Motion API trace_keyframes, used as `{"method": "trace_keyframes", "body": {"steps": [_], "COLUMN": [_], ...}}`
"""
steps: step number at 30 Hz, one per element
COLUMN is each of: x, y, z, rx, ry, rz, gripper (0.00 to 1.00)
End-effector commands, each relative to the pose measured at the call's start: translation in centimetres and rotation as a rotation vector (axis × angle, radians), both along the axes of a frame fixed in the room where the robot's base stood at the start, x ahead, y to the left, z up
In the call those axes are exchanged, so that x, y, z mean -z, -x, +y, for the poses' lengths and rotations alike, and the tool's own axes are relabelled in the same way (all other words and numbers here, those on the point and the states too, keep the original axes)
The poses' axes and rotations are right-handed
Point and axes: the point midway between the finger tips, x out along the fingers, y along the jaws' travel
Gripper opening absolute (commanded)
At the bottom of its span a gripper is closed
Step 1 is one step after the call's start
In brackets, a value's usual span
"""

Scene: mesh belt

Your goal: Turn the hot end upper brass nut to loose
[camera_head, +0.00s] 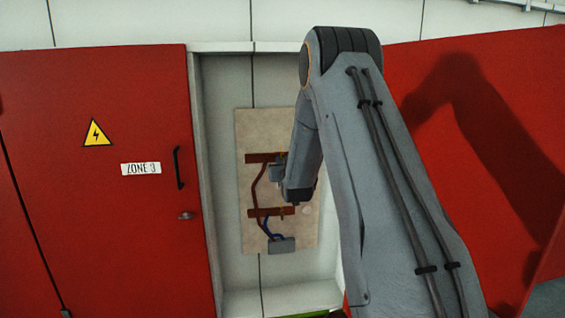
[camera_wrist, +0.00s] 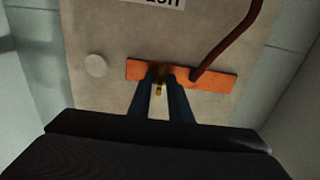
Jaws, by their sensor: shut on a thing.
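In the wrist view, my gripper (camera_wrist: 161,73) reaches a copper-coloured bar (camera_wrist: 215,82), with its two dark fingers closed around a small brass nut (camera_wrist: 159,89). Only a little brass shows between the fingers; the rest is hidden. A dark red cable (camera_wrist: 233,37) rises from the bar to the right of the fingers. In the head view, an upper bar (camera_head: 259,157) and a lower bar (camera_head: 272,211) show on a beige panel (camera_head: 247,132). My arm covers the panel's right side and hides the fingertips there.
The panel sits in a pale recess (camera_head: 222,110), with a red door (camera_head: 95,230) to the left and a red surface (camera_head: 430,80) to the right. A grey box (camera_head: 282,245) with cables lies below the lower bar. A round pale disc (camera_wrist: 95,65) is beside the bar.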

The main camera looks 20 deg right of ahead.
Motion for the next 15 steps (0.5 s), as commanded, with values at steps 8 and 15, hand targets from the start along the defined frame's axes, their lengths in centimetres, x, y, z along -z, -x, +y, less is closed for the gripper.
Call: {"method": "trace_keyframes", "body": {"steps": [8, 15], "x": [0.05, 0.24], "y": [-0.07, -0.11], "z": [0.02, 0.07], "rx": [0.0, 0.0], "ry": [0.073, 0.241], "rz": [0.018, 0.066], "gripper": [0.0, 0.0]}}
